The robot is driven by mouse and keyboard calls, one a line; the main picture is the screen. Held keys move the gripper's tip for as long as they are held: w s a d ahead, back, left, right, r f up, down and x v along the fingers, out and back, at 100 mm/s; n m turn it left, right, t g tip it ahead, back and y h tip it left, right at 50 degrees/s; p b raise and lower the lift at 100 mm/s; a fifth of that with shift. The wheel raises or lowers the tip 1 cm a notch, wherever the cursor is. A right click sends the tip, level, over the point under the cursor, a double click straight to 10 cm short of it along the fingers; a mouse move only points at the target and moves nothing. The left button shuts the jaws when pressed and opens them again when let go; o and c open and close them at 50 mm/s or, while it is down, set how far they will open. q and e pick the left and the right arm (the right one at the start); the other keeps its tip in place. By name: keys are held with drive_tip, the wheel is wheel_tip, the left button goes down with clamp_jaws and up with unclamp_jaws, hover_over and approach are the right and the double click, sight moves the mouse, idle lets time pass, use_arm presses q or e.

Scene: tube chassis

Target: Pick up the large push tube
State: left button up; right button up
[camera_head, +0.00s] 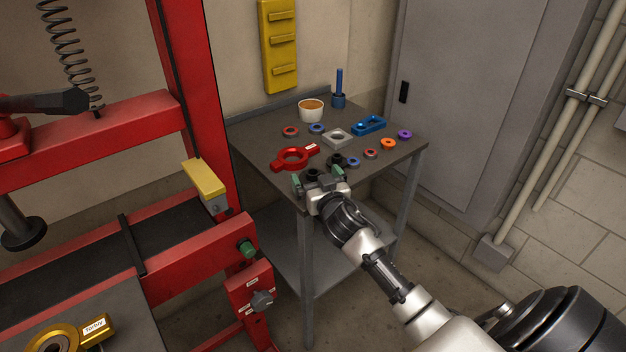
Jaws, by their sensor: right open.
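No part here is labelled as the large push tube, and I cannot tell for sure which one it is. A short black round part (312,174) stands at the front edge of the grey table, and another black part (335,160) stands just behind it to the right. My right gripper (317,180) is open at that front edge. Its green-tipped fingers appear on either side of the nearer black part, whose lower portion is hidden. A blue upright rod on a round base (339,88) stands at the table's back. My left gripper is not in view.
The small table (250,139) holds a red two-handled tool (293,158), a white cup (311,111), a grey square block (337,138), a blue holder (369,126) and several small coloured rings. A red press frame (190,100) stands close on the left, a grey cabinet (465,100) behind right.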

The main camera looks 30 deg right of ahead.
drive_tip(key=shift+x, duration=1.2)
drive_tip(key=c, duration=1.1)
drive_tip(key=shift+c, duration=0.4)
drive_tip(key=shift+r, duration=0.15)
